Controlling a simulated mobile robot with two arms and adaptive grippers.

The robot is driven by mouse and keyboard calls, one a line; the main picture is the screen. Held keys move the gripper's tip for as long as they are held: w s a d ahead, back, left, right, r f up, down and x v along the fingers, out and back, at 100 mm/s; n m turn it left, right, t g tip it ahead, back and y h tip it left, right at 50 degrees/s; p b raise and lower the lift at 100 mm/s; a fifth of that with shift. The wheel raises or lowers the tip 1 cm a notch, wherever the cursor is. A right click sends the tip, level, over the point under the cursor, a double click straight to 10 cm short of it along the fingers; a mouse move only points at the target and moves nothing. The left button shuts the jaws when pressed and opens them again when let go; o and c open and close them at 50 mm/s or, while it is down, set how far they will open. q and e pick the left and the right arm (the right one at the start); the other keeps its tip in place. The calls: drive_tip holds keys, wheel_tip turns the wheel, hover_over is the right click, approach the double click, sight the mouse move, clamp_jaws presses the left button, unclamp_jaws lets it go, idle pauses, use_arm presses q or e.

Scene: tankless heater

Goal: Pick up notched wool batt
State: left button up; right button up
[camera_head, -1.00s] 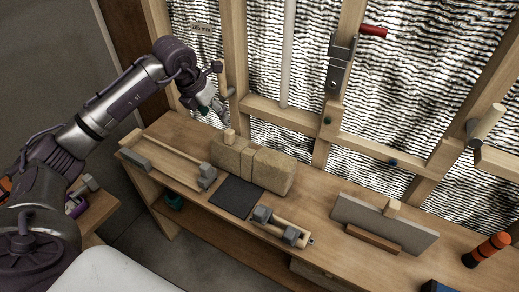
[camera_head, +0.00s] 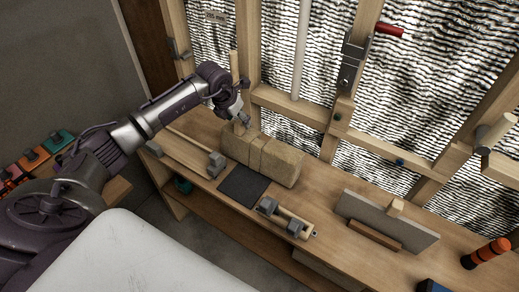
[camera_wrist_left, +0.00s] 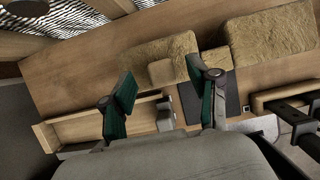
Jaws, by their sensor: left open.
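The notched wool batt (camera_head: 275,161) is a tan, fibrous block lying on the wooden bench, with a notch part way along its length. A small light block (camera_head: 240,128) stands at its left end. In the left wrist view the batt (camera_wrist_left: 275,35) lies beyond the fingers, and the small block (camera_wrist_left: 160,72) shows between them. My left gripper (camera_head: 243,118) is over the batt's left end; in the wrist view its two green-padded fingers (camera_wrist_left: 160,82) are wide apart with nothing held. Contact with the small block cannot be told. My right gripper is not in view.
A dark square mat (camera_head: 243,186) lies in front of the batt. A wooden tray (camera_head: 185,155) is to its left, a grey clamp-like tool (camera_head: 285,218) in front right. A grey panel (camera_head: 385,220) stands further right. Wall studs (camera_head: 248,60) rise close behind.

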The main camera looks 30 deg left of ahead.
use_arm(q)
drive_tip(key=shift+x, duration=1.35)
drive_tip(key=shift+r, duration=0.15)
clamp_jaws()
